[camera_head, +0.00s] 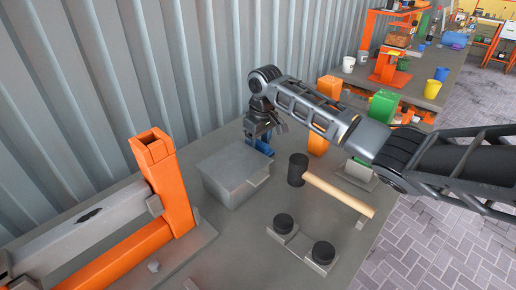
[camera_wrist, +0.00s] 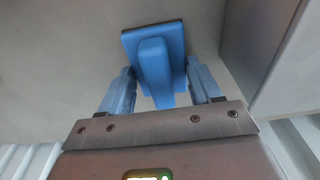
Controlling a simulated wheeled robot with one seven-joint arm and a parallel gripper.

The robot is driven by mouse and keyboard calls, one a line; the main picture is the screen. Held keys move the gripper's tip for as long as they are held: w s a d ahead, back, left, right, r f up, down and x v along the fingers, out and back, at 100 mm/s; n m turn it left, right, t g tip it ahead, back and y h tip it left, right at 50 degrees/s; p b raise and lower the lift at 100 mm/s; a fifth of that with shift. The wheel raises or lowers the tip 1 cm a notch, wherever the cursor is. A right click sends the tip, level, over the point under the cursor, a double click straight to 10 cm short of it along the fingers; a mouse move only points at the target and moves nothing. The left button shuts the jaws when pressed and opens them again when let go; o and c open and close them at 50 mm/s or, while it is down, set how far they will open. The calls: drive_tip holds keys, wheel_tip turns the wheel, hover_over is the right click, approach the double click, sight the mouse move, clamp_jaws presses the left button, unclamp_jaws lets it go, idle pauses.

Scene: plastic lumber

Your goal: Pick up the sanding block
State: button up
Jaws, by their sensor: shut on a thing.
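The sanding block (camera_wrist: 152,42) is blue, with a flat plate and a raised handle that points toward the wrist camera. My gripper (camera_wrist: 158,75) has one finger on each side of the block, and it is shut on it. In the head view, a blue patch (camera_head: 262,147) shows below my gripper (camera_head: 257,135), beside the far edge of the grey box. My gripper hides part of it there. I cannot tell whether the block touches the table or is just above it.
A grey box (camera_head: 232,175) stands close to the left of my gripper. A mallet (camera_head: 335,190) with a wooden handle lies to the right. A plate with two black knobs (camera_head: 300,240) is in front. An orange frame (camera_head: 165,185) stands at left, and a corrugated wall (camera_head: 160,70) is behind.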

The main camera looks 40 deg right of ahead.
sight(258, 141)
drive_tip(key=shift+r, duration=0.1)
wheel_tip(258, 141, up, 10)
drive_tip(key=shift+f+b, duration=0.1)
drive_tip(key=shift+b, duration=0.3)
